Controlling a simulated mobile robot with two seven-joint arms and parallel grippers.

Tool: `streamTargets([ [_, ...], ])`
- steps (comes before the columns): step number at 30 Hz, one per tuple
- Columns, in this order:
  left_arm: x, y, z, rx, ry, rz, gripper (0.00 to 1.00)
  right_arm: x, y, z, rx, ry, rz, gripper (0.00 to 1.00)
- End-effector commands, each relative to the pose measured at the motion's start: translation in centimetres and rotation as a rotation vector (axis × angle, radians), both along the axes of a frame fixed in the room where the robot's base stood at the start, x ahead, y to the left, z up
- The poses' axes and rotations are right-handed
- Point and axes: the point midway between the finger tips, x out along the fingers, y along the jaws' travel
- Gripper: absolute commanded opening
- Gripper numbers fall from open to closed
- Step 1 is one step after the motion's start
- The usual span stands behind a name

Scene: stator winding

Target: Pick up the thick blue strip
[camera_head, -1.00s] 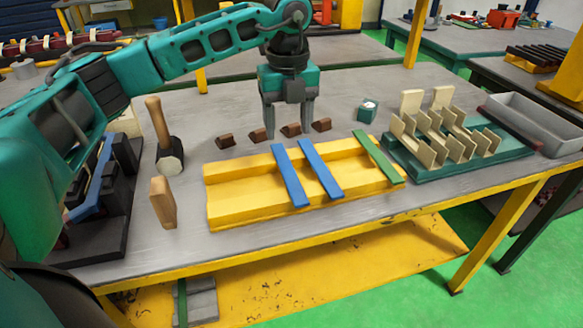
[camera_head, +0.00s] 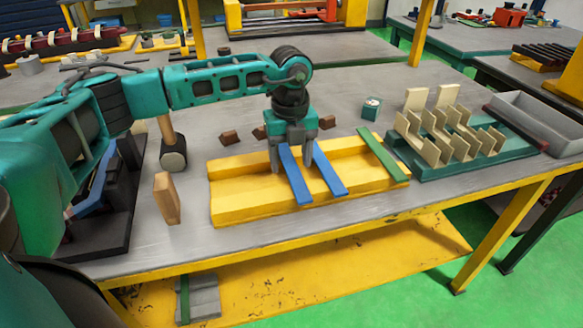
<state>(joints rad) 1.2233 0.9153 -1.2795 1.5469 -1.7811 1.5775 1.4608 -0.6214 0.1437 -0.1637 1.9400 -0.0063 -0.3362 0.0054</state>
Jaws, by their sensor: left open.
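Two blue strips lie across the yellow grooved tray (camera_head: 235,205): a left blue strip (camera_head: 296,180) and a right blue strip (camera_head: 330,177). They look alike in width, and I cannot tell surely which is thicker. A green strip (camera_head: 383,154) lies across the tray's right end. My left gripper (camera_head: 291,168) is open and points down at the tray. One finger is left of the left blue strip and the other is between the two blue strips, around its upper part. I cannot tell whether they touch it. My right gripper is not in view.
A mallet (camera_head: 173,155) and a wooden block (camera_head: 167,198) stand left of the tray. Small brown blocks (camera_head: 229,138) lie behind it. A green rack with cream plates (camera_head: 440,167) and a grey bin (camera_head: 540,120) are at the right. A small teal container (camera_head: 371,108) stands behind the tray.

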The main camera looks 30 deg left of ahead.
Motion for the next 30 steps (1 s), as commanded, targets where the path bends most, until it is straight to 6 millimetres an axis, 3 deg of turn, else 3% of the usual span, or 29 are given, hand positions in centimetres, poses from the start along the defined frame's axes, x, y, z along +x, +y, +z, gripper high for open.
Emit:
streamTargets([
  [2, 0.0, -0.03, 0.03, 0.0, 0.0, 0.0, 0.56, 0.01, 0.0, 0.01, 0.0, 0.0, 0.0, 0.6],
  [19, 0.0, -0.04, 0.07, 0.0, 0.0, -0.001, 0.01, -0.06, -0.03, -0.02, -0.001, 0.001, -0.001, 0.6],
  [30, 0.03, -0.04, 0.31, -0.001, -0.001, 0.0, 0.0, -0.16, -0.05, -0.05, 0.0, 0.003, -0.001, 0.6],
])
